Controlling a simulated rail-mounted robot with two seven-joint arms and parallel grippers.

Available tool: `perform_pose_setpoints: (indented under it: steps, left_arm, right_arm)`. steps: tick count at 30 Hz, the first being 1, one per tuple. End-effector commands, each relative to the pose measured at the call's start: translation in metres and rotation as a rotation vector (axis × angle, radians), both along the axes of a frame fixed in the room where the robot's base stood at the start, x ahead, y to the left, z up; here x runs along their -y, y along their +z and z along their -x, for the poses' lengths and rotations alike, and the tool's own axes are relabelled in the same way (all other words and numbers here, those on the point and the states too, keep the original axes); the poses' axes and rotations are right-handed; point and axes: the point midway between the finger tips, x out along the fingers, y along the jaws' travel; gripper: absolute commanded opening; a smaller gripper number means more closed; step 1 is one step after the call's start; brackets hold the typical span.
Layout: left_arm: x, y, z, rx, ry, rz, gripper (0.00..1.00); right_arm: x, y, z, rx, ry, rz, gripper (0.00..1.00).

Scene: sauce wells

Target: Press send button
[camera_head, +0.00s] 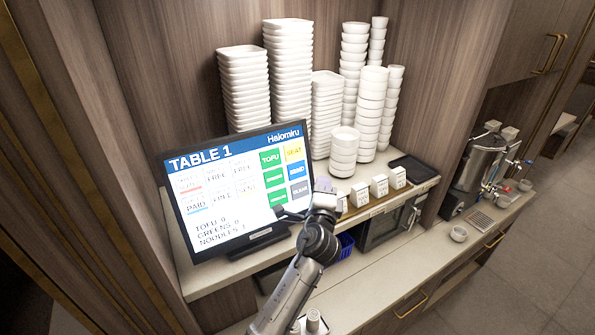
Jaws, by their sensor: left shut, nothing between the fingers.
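The touch screen (225,215) stands on the counter at the left and reads "TABLE 1" at the top. The blue send button (295,170) is in the right column of the screen, between a yellow button above and a grey clear button (299,188) below. My left gripper (280,211) is shut and empty. Its dark fingertips point left at the lower right part of the screen, below the send button and near the lowest green button (277,196). I cannot tell whether they touch the glass. My right gripper is not in view.
Tall stacks of white bowls (290,75) stand behind the screen. Small white containers (379,186) line the shelf right of my gripper, with a black tray (412,168) beyond. A metal boiler (480,160) stands at the right. The lower counter (420,265) has clear room.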

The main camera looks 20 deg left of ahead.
Motion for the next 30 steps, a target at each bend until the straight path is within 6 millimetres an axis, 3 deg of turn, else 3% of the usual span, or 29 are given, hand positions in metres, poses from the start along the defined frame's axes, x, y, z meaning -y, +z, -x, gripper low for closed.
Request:
perform_pose_setpoints:
  steps: [8, 24, 30]
  left_arm:
    - [-0.007, -0.004, -0.005, 0.000, 0.001, 0.000, 0.00]
    - [-0.054, -0.023, -0.040, 0.001, 0.002, 0.001, 0.00]
    - [-0.063, -0.025, -0.048, 0.001, 0.000, 0.003, 0.00]
  right_arm:
    - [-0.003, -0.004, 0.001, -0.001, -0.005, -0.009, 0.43]
    - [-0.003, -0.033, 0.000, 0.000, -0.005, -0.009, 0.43]
    - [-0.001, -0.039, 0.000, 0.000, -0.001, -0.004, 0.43]
